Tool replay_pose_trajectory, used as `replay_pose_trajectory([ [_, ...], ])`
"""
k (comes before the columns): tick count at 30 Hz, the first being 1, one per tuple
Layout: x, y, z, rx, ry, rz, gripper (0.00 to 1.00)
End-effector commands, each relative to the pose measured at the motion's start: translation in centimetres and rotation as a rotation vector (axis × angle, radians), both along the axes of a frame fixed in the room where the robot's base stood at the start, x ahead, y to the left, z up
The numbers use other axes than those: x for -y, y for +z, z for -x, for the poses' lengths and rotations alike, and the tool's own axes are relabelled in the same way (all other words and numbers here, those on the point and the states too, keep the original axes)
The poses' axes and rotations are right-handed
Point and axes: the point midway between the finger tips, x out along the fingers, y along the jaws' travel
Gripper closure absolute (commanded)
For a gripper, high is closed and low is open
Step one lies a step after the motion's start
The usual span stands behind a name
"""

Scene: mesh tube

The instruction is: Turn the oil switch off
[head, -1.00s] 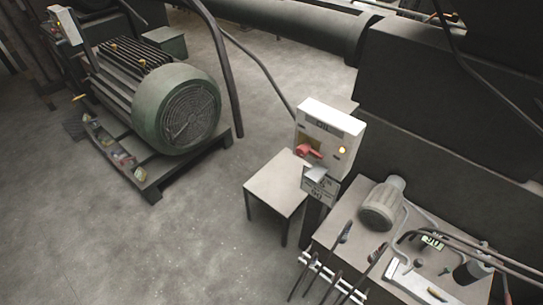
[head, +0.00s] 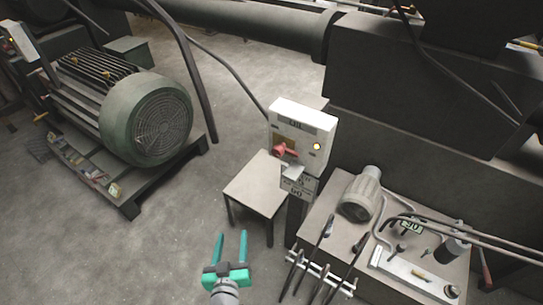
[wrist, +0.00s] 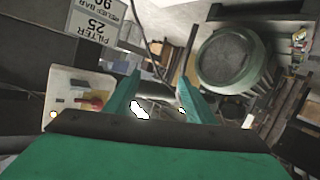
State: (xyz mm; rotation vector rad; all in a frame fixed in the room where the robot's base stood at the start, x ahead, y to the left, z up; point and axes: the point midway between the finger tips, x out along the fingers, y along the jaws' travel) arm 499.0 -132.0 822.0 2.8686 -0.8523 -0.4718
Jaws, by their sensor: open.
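The oil switch is a red rotary handle (head: 284,151) on a white box labelled OIL (head: 303,121), with a yellow lamp lit at its right. The box stands on a dark post beside a small table. My teal gripper (head: 231,236) is open and empty, below and left of the box in the head view, pointing up the picture. In the wrist view my gripper's two fingers (wrist: 155,97) are spread apart with nothing between them.
A small table (head: 258,187) stands left of the post. A bench (head: 325,215) at the right holds a small motor (head: 361,194), pipes and tools. A big green motor (head: 148,118) sits at the left. Open floor (head: 150,250) lies at lower left.

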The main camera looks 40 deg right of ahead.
Motion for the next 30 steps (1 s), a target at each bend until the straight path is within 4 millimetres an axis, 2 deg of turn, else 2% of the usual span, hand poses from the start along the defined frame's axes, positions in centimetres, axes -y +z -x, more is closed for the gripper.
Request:
replay_pose_trajectory([
  [1, 1.4, 1.6, -1.5, 0.028, -0.055, 0.012, 0.51],
  [6, 6.1, 6.8, -4.5, 0.122, -0.268, 0.047, 0.51],
  [12, 10.1, 12.8, -5.8, 0.247, -0.477, 0.072, 0.51],
  [15, 11.1, 14.8, -5.9, 0.292, -0.545, 0.076, 0.51],
  [19, 11.9, 16.0, -5.9, 0.323, -0.588, 0.080, 0.51],
  [23, 12.8, 16.2, -6.1, 0.329, -0.599, 0.082, 0.51],
  [30, 16.4, 16.3, -7.5, 0.327, -0.600, 0.083, 0.51],
])
